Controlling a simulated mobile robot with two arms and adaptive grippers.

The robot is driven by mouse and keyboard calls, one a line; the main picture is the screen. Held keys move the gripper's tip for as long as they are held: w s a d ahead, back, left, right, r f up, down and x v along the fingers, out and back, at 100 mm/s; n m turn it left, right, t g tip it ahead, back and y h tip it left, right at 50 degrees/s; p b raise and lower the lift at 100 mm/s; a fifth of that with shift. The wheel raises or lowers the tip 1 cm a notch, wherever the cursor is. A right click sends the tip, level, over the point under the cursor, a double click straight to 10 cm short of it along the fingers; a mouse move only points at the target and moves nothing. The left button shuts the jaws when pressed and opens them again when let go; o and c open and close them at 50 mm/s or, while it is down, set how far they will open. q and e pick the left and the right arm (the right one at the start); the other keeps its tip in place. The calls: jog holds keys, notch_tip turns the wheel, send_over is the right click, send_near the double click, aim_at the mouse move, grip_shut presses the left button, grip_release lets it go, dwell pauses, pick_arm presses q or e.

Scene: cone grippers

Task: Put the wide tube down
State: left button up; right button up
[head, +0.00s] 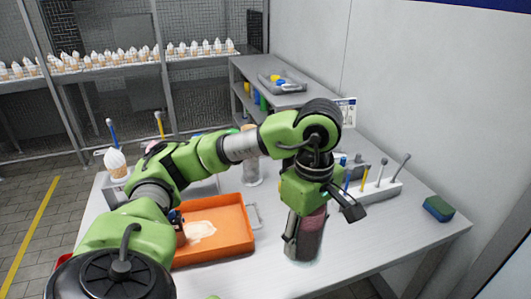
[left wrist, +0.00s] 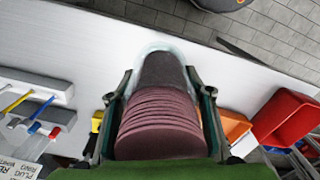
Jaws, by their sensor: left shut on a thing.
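The wide tube (head: 306,243) is a clear cylinder with a stack of dark reddish discs inside. In the head view it stands upright over the front part of the grey table (head: 360,255). My left gripper (head: 308,222) is shut around it from above, one finger on each side. The left wrist view shows the tube (left wrist: 160,75) between the two fingers, its clear rounded end pointing away over the table. Its lower end looks close to the tabletop, but I cannot tell whether it touches. My right gripper is not in view.
An orange tray (head: 240,238) with a pale patch lies left of the tube. A rack (head: 385,190) with several thin tools stands behind it to the right. A blue-green sponge (head: 438,208) lies at the right. The table between tube and sponge is clear.

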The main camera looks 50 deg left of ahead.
pick_arm(q)
jog(key=shift+w+a+f, duration=0.1)
jog(key=shift+w+a, duration=0.05)
jog(key=w+a+f, duration=0.1)
jog(key=w+f, duration=0.2)
jog(key=w, duration=0.1)
jog(key=w+a+f+p, duration=0.1)
jog(key=w+a+f, duration=0.1)
jog(key=w, duration=0.2)
jog(key=w+a+f, duration=0.1)
jog(key=w+f, duration=0.2)
jog(key=w, duration=0.1)
jog(key=shift+a+f+p, duration=0.3)
jog(key=shift+f, duration=0.05)
jog(key=shift+w+a+f, duration=0.1)
jog(key=shift+w+f, duration=0.2)
jog(key=shift+f, duration=0.4)
notch_tip(320, 180, down, 3)
jog(key=shift+w+a+r+p, duration=0.1)
jog(key=shift+r+p, duration=0.05)
jog(key=shift+p, duration=0.5)
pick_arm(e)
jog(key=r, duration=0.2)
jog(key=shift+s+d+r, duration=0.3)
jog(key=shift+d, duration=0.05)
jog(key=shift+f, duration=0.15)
